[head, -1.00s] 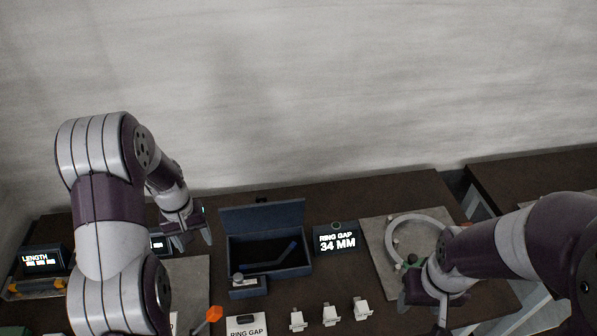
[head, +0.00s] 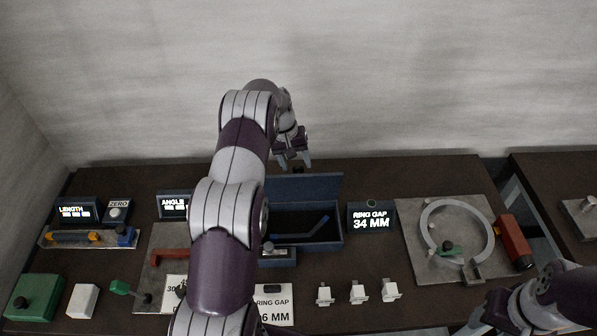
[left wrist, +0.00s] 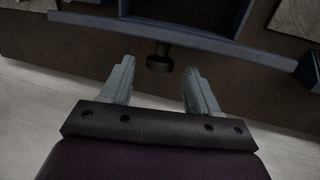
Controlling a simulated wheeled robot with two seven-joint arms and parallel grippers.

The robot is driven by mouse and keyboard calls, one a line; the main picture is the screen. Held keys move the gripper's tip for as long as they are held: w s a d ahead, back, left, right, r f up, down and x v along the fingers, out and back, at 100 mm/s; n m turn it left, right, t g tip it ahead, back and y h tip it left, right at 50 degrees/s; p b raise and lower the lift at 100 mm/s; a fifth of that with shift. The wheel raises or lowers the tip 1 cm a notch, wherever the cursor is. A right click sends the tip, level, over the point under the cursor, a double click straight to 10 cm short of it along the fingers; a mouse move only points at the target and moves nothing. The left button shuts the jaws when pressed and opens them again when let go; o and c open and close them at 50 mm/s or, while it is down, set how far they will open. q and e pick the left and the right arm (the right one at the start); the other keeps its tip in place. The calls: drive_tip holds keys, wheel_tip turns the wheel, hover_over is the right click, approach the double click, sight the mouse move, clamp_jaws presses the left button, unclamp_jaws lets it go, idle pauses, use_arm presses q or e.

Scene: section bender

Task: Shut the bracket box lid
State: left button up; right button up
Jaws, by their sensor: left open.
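My left gripper (head: 292,161) is open and empty, fingers pointing down, above and behind the raised lid. In the left wrist view my two fingers (left wrist: 158,85) are apart, with the lid's edge (left wrist: 200,42) beyond them and a dark knob (left wrist: 159,60) between the lid and the fingers. My left arm covers the box's left side. My right gripper (head: 478,325) is partly visible at the lower right, its jaws unclear.
A ring gap display (head: 371,217) stands right of the box. Farther right is a plate with a grey ring (head: 427,216) and a red block (head: 513,241). Several white clips (head: 358,293) stand in front. The wall (head: 420,80) rises behind the table.

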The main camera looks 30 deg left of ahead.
use_arm(q)
drive_tip(key=shift+w+d+f+p, duration=0.15)
drive_tip(key=shift+d+f+p, duration=0.15)
drive_tip(key=shift+f, duration=0.65)
use_arm(e)
drive_tip(key=shift+s+r, duration=0.2)
drive_tip(key=shift+r, duration=0.65)
use_arm(q)
clamp_jaws()
use_arm(e)
drive_tip(key=shift+w, duration=0.1)
drive_tip(key=shift+f, duration=0.15)
